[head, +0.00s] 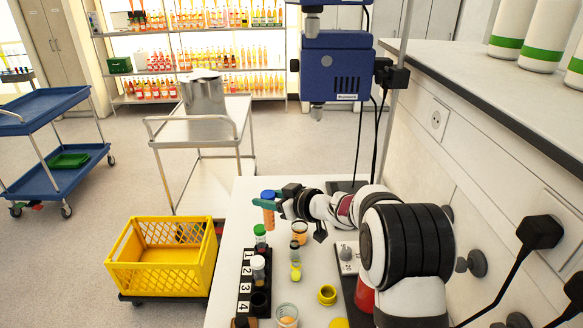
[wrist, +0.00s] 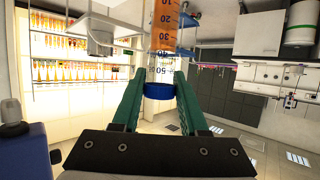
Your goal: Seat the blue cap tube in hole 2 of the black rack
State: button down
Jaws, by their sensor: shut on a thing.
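The blue cap tube (head: 268,214) holds orange liquid and hangs upright above the table, beyond the black rack. My gripper (head: 268,202) is shut on it near its blue cap; the wrist view shows the green fingers (wrist: 158,88) on either side of the tube, with the blue cap (wrist: 160,91) between them. The black rack (head: 243,316) has labels 1 to 4 along its left side. A green cap tube (head: 260,231) stands at hole 1. A white cap tube (head: 258,263) stands nearer, at hole 2 or 3; I cannot tell which. The opening of hole 2 is not clearly visible.
A yellow crate (head: 163,279) stands on the left, off the table.

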jog(key=a+f+n+g+y, duration=0.1)
jog(key=f, duration=0.2)
jog(key=s+a+f+n+g+y, duration=0.1)
jog(key=f, duration=0.2)
jog(key=s+a+f+n+g, duration=0.1)
jog(key=f, duration=0.2)
jog(key=shift+a+f+y, duration=0.1)
jog(key=shift+f+y, duration=0.2)
jog(key=shift+y, duration=0.1)
jog(key=shift+f, duration=0.35)
jog(key=shift+f, duration=2.05)
